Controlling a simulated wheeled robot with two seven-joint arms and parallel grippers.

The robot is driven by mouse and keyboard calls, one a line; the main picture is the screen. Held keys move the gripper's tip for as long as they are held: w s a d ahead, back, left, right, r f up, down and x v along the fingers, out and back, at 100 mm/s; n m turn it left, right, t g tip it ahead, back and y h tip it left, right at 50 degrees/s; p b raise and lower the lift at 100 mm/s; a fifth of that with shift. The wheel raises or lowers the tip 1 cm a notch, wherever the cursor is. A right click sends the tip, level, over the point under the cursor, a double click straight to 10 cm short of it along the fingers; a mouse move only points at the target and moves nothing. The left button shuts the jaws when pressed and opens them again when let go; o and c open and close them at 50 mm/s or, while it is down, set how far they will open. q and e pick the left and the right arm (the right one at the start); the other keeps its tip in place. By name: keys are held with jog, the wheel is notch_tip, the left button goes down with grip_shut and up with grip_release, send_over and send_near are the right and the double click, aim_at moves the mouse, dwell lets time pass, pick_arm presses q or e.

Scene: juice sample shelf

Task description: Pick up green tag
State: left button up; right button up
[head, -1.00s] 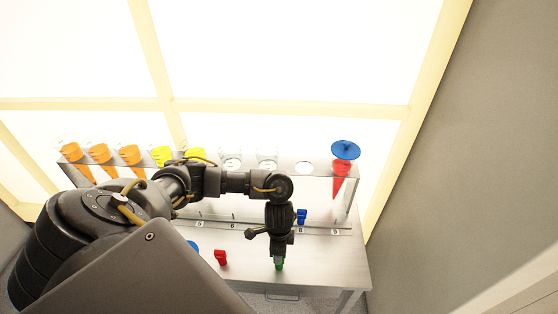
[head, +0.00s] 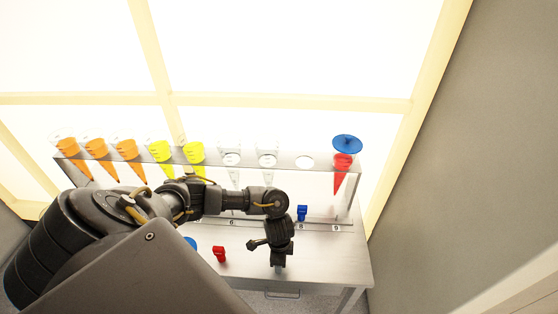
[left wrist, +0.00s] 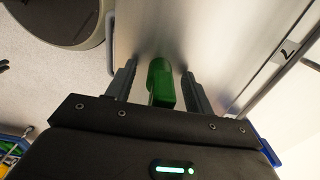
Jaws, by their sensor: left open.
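The green tag (left wrist: 161,84) lies on the metal table in the left wrist view, between the two fingers of my left gripper (left wrist: 160,85). The fingers are open, with a gap on each side of the tag. In the head view my left gripper (head: 278,268) points down near the front edge of the table and hides the tag. My right gripper is in neither view.
A red tag (head: 219,254) stands left of the gripper and a blue tag (head: 302,212) behind it. The shelf (head: 345,165) at the back holds orange, yellow, clear and red cones. A blue disc (head: 347,143) sits above the red cone.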

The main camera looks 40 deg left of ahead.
pick_arm(q)
jog(key=c, duration=1)
jog(key=shift+c, duration=0.2)
